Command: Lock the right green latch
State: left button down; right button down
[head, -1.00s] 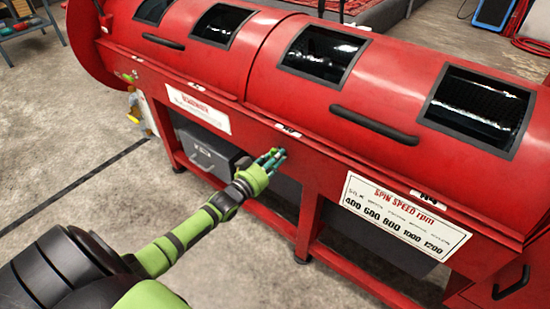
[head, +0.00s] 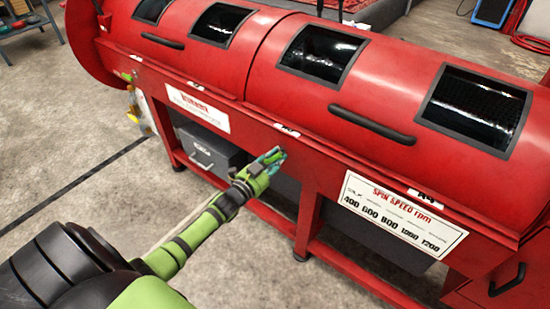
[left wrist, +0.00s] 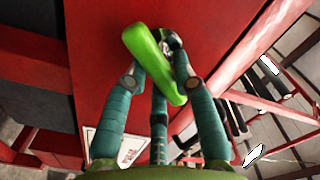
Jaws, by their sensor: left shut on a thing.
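The green latch (left wrist: 151,62) shows in the left wrist view as a bright green lever against the red panel. It lies slanted between the teal fingers of my left gripper (left wrist: 160,82), which are shut on it. In the head view, my left gripper (head: 272,158) is at the front face of the red machine (head: 319,165), below its middle. The fingers hide most of the latch there. Another small green part (head: 127,76) shows at the machine's left end. My right gripper is not in view.
Black handles (head: 372,124) and dark windows line the drum cover above. A spin speed sign (head: 400,215) is on the front panel to the right. A grey box (head: 208,152) stands under the machine.

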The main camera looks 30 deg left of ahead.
pick_arm(q)
jog(key=m, duration=0.2)
jog(key=shift+f+m, duration=0.15)
jog(key=shift+m, duration=0.25)
jog(key=m+b, duration=0.1)
jog(key=m, duration=0.1)
jog(key=shift+f+m, duration=0.15)
jog(key=shift+m, duration=0.65)
jog(key=shift+f+m+b, duration=0.1)
jog(key=shift+m+b, duration=0.5)
jog(key=shift+m, duration=1)
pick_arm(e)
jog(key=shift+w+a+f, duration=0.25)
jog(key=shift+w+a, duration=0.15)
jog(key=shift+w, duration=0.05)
pick_arm(q)
jog(key=shift+a, duration=0.1)
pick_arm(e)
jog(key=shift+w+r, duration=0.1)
pick_arm(q)
jog(key=c, duration=1)
grip_release()
